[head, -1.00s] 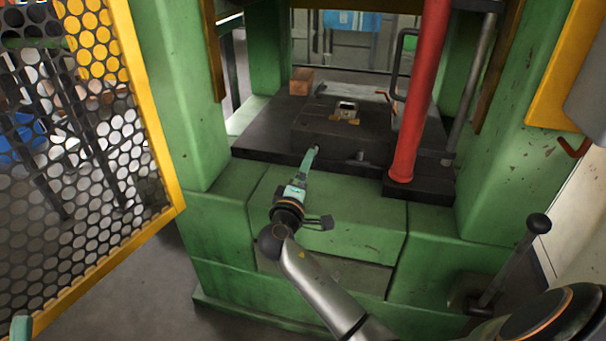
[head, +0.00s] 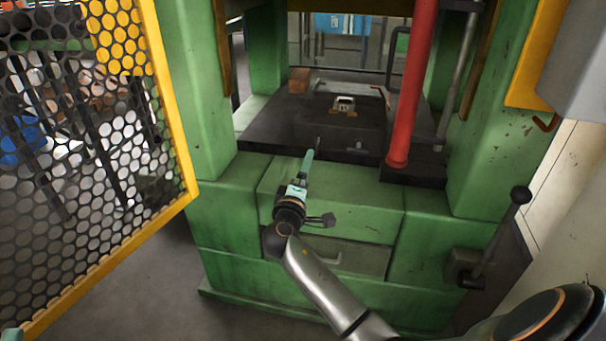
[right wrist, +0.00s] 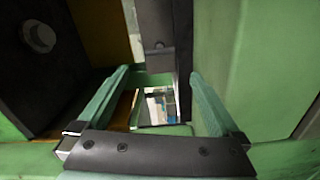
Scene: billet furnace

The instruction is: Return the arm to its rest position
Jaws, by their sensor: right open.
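My right arm comes in from the lower right in the head view. Its right gripper (head: 307,160) is in front of the green press (head: 333,205), by the front edge of the dark press bed (head: 265,140). In the right wrist view my right gripper (right wrist: 160,95) has its two teal fingers spread apart with nothing between them. Beyond them are dark metal parts and green panels. A small teal piece of my left gripper (head: 12,335) shows at the lower left corner of the head view; its jaws are out of frame.
A small metal piece (head: 344,104) lies on the bed's dark block, and a brown block (head: 300,79) at its back left. A red column (head: 408,100) stands at the right. A yellow-framed mesh guard (head: 180,150) is at left, a black-knobbed lever (head: 500,235) at right.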

